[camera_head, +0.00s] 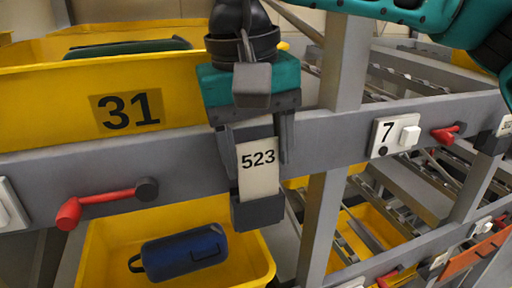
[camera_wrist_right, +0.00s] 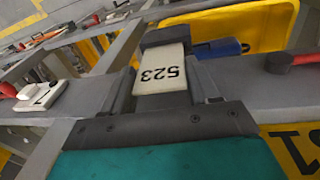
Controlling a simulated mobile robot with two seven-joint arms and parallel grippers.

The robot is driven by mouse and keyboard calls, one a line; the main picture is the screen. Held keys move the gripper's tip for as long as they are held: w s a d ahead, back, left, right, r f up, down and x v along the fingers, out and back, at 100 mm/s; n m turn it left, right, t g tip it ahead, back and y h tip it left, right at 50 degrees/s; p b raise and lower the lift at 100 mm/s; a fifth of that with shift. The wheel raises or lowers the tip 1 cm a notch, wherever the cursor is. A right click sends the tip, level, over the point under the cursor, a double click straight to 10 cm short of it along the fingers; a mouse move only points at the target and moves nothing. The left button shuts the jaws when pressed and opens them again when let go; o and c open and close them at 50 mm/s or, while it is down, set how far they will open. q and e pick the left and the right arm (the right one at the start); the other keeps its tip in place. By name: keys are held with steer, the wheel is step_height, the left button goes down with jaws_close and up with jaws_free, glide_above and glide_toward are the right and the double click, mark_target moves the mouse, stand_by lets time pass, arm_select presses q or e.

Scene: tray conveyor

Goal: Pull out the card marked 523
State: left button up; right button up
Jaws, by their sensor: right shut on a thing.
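The white card marked 523 (camera_head: 259,180) stands upright in a dark grey holder (camera_head: 258,213) at the front of the grey rail. My right gripper (camera_head: 258,160), with a teal body, comes down from above and is shut on the card, one dark finger at each side. In the right wrist view the card (camera_wrist_right: 161,72) shows upside down between the fingers (camera_wrist_right: 163,88), its far end by the dark holder (camera_wrist_right: 165,36). My left gripper is not in view.
A yellow bin marked 31 (camera_head: 60,105) stands above the rail at left. A red lever (camera_head: 105,197) sticks out from the rail. A lower yellow bin (camera_head: 245,262) holds a blue case (camera_head: 185,252). A plate marked 7 (camera_head: 390,134) and another red lever (camera_head: 447,132) are at right.

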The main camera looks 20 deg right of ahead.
steer(key=shift+d+r+p, duration=0.15)
steer(key=shift+r+p, duration=0.25)
steer(key=shift+r, duration=0.2)
steer(key=shift+c, duration=0.7)
steer(key=shift+r+p, duration=0.3)
steer(key=shift+r, duration=0.1)
steer(key=shift+r+p, duration=0.35)
steer(key=shift+r, duration=1.6)
